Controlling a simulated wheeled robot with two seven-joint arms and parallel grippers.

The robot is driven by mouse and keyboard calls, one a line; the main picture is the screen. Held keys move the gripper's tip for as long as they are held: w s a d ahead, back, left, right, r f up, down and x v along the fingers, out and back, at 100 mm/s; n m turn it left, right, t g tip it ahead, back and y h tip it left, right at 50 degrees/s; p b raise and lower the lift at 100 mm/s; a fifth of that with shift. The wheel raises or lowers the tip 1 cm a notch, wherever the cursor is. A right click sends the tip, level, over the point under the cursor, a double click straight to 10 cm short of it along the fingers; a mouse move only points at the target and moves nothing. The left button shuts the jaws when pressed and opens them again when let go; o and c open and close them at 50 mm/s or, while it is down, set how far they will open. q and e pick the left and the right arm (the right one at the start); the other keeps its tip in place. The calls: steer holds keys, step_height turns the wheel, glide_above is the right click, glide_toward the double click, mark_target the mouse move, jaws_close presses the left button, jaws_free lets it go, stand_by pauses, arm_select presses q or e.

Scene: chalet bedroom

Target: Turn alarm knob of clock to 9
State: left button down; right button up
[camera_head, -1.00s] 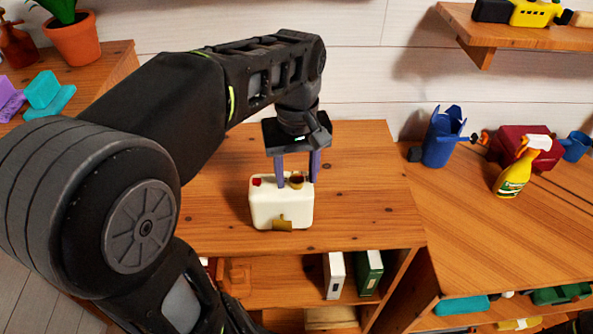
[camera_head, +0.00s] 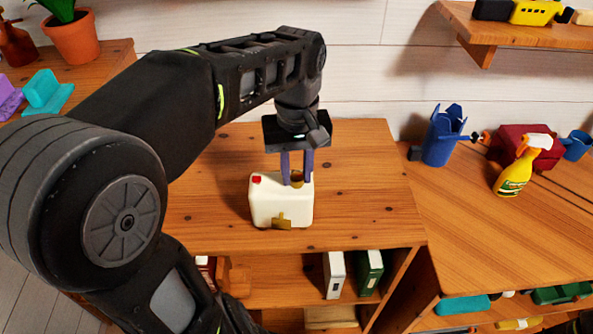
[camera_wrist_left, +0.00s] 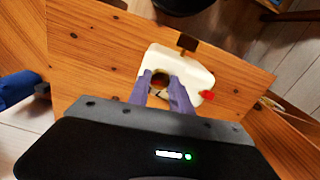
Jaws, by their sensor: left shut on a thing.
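The clock (camera_head: 268,205) is a cream-white box standing on the wooden cabinet top. It has a red button (camera_head: 256,179) at its top left, a round gold-rimmed dark knob (camera_head: 297,178) on top, and a gold piece (camera_head: 282,222) low on its front. My left gripper (camera_head: 297,181) points down from above, its two purple fingers shut on the knob. In the left wrist view the clock (camera_wrist_left: 196,75) lies beyond the fingertips (camera_wrist_left: 163,84), which stand at either side of the knob (camera_wrist_left: 160,78). The knob's markings are too small to read. My right gripper is not in view.
The cabinet top (camera_head: 360,200) around the clock is clear. Books (camera_head: 368,272) stand on the shelf below. A wall shelf (camera_head: 510,38) hangs above right.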

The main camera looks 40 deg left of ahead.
mark_target(297, 176)
arm_select(q)
steer(key=c, duration=1.2)
jaws_free()
steer(key=shift+o, duration=0.2)
steer(key=shift+r, duration=0.1)
steer(key=shift+r, duration=0.35)
step_height(297, 176, up, 6)
steer(key=shift+f+p, duration=0.1)
steer(key=shift+p, duration=0.8)
steer(key=shift+r+p, duration=0.6)
steer(key=shift+p, duration=0.05)
